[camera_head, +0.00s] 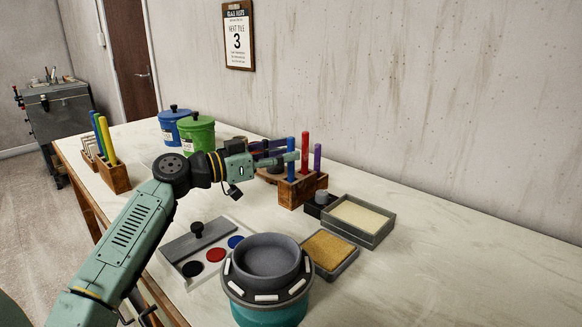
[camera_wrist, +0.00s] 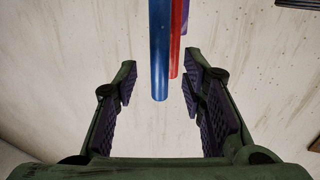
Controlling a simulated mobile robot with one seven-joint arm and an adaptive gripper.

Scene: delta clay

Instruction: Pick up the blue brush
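The blue brush (camera_head: 291,173) stands upright in a wooden holder (camera_head: 308,189), beside a red one (camera_head: 305,145) and a purple one (camera_head: 317,157). My gripper (camera_head: 281,150) is level with the upper part of the blue brush and partly covers it. In the wrist view, my gripper (camera_wrist: 160,72) is open. The blue handle (camera_wrist: 160,45) lies between the two fingers with a gap on each side. The red handle (camera_wrist: 175,50) is close behind it, near the right finger. The lower part of the blue brush is hidden in the holder.
A grey pot on a teal base (camera_head: 267,262) and a paint palette (camera_head: 207,249) are at the front. Two shallow trays (camera_head: 360,219) (camera_head: 331,252) lie right of the holder. Blue (camera_head: 170,125) and green (camera_head: 198,135) canisters stand behind my arm. The table's right side is clear.

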